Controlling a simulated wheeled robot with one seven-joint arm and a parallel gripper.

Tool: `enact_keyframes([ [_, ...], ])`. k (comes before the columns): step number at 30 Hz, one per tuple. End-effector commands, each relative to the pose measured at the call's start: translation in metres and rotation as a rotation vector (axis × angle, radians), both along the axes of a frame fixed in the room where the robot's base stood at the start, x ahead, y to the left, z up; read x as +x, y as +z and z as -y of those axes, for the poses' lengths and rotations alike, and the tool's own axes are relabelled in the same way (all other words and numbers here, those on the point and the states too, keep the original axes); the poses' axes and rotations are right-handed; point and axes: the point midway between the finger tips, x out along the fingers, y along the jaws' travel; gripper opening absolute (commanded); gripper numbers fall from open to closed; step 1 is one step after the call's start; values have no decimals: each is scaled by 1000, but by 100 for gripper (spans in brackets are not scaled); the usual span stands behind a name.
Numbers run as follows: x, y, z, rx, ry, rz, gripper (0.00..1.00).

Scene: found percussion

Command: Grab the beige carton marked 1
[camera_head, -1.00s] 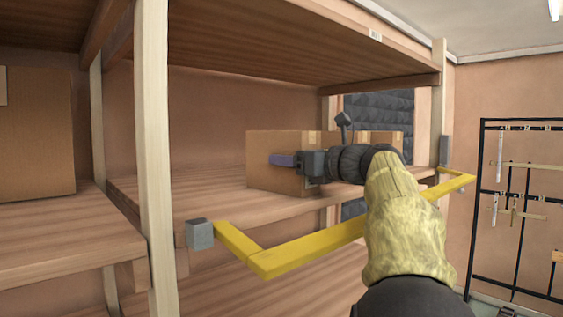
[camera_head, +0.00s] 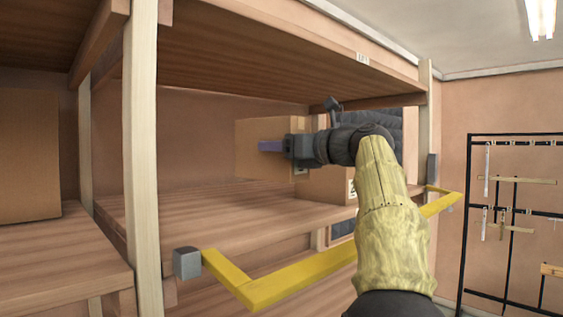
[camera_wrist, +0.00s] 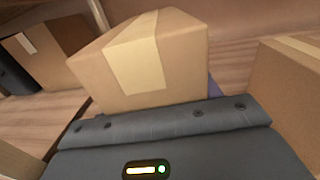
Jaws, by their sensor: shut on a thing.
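My gripper (camera_head: 271,146) is shut on a beige carton (camera_head: 262,128), with a purple finger across its near side. The carton appears held a little above the shelf board (camera_head: 200,215). It shows in the wrist view (camera_wrist: 185,65) with a pale tape strip over its top, just beyond the gripper (camera_wrist: 160,122). A label on its side is mostly hidden by my gripper, and I cannot read the number.
Another carton (camera_head: 330,186), with a partly hidden label, stands close to the right. The wrist view shows cartons on both sides. A yellow bar (camera_head: 290,283) crosses the shelf front. A wooden post (camera_head: 140,150) stands left, and a shelf (camera_head: 270,50) hangs above.

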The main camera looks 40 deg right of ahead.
Motion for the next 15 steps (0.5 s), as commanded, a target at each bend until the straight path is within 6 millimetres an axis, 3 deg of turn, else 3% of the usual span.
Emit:
enact_keyframes([
  [1,0,11,-1,-3,1,4,26],
  [5,0,21,0,-2,1,2,26],
  [15,0,24,0,-1,0,1,26],
])
